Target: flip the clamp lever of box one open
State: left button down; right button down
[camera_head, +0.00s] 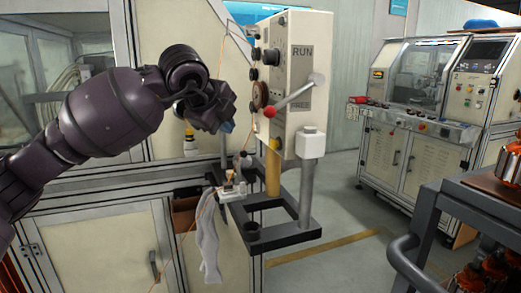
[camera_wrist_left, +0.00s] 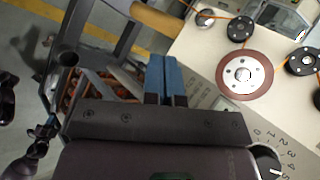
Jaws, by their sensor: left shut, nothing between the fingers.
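The box (camera_head: 302,62) is a cream tension unit marked RUN above and FREE below on its side. Its clamp lever (camera_head: 296,95) is a grey arm from a pale hub, slanting down-left to a red ball knob (camera_head: 270,112). My left gripper (camera_head: 228,127) is left of the box front, apart from the red knob. In the left wrist view its blue fingers (camera_wrist_left: 165,80) are shut and empty. The box face (camera_wrist_left: 200,45) there shows a brown wheel (camera_wrist_left: 244,75) and black rollers; I cannot make out the lever in that view.
A black stand (camera_head: 290,238) carries the box on posts; a grey cloth (camera_head: 207,240) hangs beside it. An orange wire runs over the rollers. A control cabinet (camera_head: 420,120) stands behind right, a dark rack (camera_head: 470,200) front right. Floor between is clear.

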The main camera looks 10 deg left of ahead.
pick_arm(q)
jog(key=s+a+n+y, duration=0.1)
jog(key=a+n, duration=0.1)
jog(key=b, duration=0.3)
send_near(242, 155)
jog(key=shift+n, duration=0.4)
jog(key=x, duration=0.7)
jog(key=shift+f, duration=0.15)
jog(key=shift+w, duration=0.1)
